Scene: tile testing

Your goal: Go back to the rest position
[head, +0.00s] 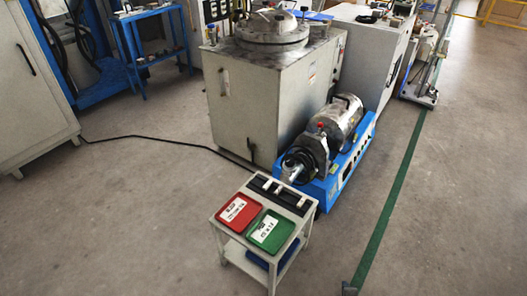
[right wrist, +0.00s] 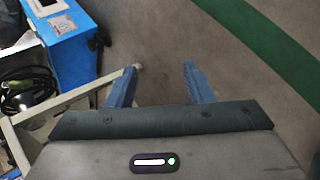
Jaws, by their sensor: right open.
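My right gripper (right wrist: 160,76) shows in the right wrist view with its two blue fingers wide apart. Nothing is between them; bare grey floor lies beyond. A small dark piece at the bottom edge of the head view may be part of my right arm, but I cannot tell. My left gripper is in neither view.
The small white cart (head: 218,238) carries a red tray (head: 237,211), a green tray (head: 271,232) and dark tiles in a rack. A blue-based machine (head: 325,190) stands behind it, beside a large grey cabinet (head: 235,110). A green floor line (head: 398,190) runs right. Floor on both sides is clear.

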